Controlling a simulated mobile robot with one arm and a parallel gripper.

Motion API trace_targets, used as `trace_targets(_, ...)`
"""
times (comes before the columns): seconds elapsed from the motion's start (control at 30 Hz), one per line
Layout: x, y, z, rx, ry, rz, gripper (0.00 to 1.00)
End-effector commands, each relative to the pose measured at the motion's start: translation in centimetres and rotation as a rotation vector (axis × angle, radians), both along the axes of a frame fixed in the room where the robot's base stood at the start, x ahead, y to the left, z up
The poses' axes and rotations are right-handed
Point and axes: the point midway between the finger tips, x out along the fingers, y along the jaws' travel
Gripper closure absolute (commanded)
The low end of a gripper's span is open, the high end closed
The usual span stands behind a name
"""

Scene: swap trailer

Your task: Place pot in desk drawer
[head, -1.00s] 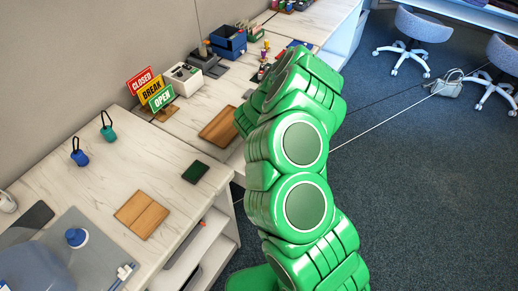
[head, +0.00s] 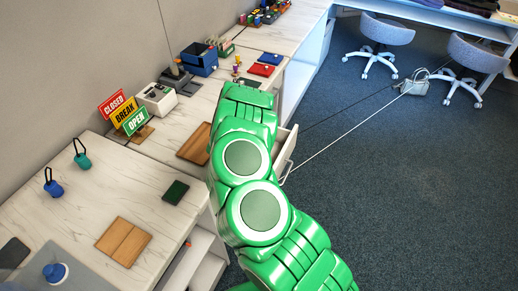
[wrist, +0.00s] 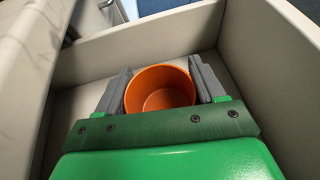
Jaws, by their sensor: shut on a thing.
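An orange pot (wrist: 158,90) sits between the two grey fingers of my gripper (wrist: 160,88) in the wrist view. The gripper is shut on it. The pot is upright with its open top facing the camera, and it is inside the open desk drawer (wrist: 272,92). The drawer walls surround the pot and fingers on several sides. Whether the pot's base touches the drawer floor cannot be told. In the head view the pulled-out drawer (head: 284,150) shows right of my green arm. The arm hides the pot and gripper there.
The white desk (head: 165,105) holds a wooden board (head: 195,143), the CLOSED, BREAK and OPEN signs (head: 124,114), a blue box (head: 199,58) and small items. Two chairs (head: 376,38) stand on the carpet at the back right. The carpet right of my arm is clear.

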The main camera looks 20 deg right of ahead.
Motion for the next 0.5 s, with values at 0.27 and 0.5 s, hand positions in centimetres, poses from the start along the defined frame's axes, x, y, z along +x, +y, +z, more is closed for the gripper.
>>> trace_targets(0.27, 0.0, -0.1, -1.2, -0.002, 0.000, -0.001, 0.61)
trace_targets(0.5, 0.0, 0.0, -2.2, -0.002, 0.001, 0.001, 0.61)
